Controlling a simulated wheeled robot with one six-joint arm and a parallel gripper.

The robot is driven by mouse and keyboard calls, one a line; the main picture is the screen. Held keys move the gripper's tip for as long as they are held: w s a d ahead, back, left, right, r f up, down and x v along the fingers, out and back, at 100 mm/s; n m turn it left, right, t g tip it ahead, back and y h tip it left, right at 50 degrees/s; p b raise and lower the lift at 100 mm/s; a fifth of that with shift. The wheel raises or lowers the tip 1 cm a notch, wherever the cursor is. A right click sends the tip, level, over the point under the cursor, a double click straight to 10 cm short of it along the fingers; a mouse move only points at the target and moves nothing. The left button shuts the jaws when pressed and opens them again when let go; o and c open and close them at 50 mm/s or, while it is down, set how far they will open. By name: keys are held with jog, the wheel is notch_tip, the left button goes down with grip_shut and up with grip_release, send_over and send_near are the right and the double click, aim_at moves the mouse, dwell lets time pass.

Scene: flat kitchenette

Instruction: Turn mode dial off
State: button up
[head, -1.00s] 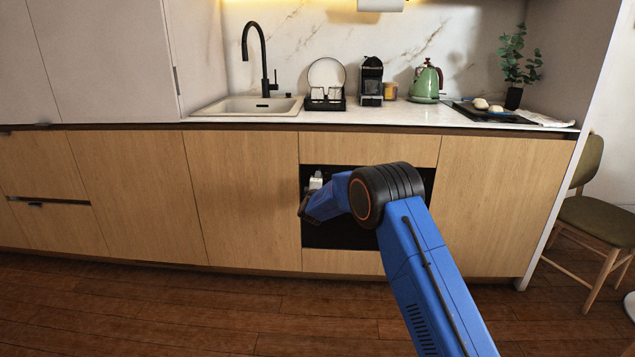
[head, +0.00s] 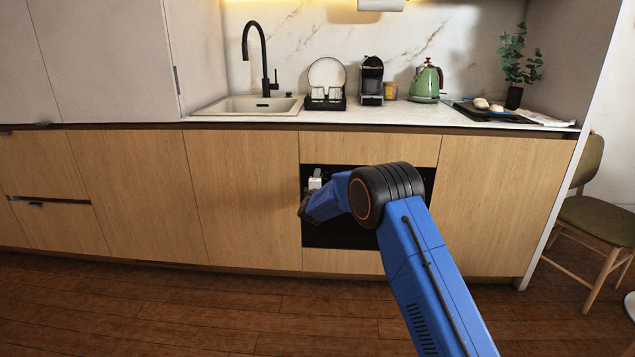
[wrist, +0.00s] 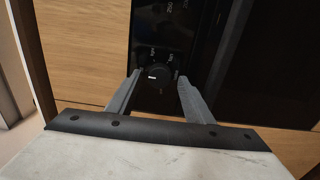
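The mode dial (wrist: 157,75) is a small round black knob with a white mark on the black oven panel, seen in the wrist view. Printed labels surround it. My gripper (wrist: 158,82) is open, with one grey finger to the left of the dial and one to the right. Dark gaps show between each finger and the dial; whether either finger touches it I cannot tell. In the head view the black built-in oven (head: 345,232) sits below the counter, and my arm hides much of it. The dial is not visible there.
More markings and part of another dial (wrist: 163,5) show farther along the panel. Wooden cabinet fronts (head: 240,190) flank the oven. Above, the counter (head: 400,115) holds a green kettle (head: 426,82), a coffee machine (head: 371,80) and a dish rack (head: 325,103). The floor in front is clear.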

jog(key=s, duration=1.7)
jog(key=shift+s, duration=0.2)
jog(key=s+d+r+m+g+y, duration=0.2)
jog(key=s+d+r+m+g, duration=0.15)
jog(key=s+d+r, duration=0.5)
jog(key=s+d+r+m+g+y, duration=0.1)
jog(key=s+d+r+m, duration=0.1)
jog(key=s+d+r, duration=0.35)
jog(key=s+d+r+m+g, duration=0.2)
jog(key=s+d+r, duration=0.1)
jog(key=s+d, duration=0.4)
jog(key=s+d+f+m+g+h, duration=0.1)
jog(key=s+d, duration=0.4)
jog(key=s, duration=0.9)
jog(key=s+d+f+m+g+h, duration=0.1)
jog(key=s+d+f+m+g, duration=0.2)
jog(key=s, duration=1.1)
jog(key=s+d+f+m+g+h, duration=0.1)
jog(key=s+d+m, duration=0.5)
jog(key=s, duration=0.9)
notch_tip(320, 180, down, 3)
jog(key=d+g, duration=0.1)
jog(key=d, duration=0.1)
jog(key=shift+d+m+g, duration=0.3)
jog(key=shift+m+g, duration=0.05)
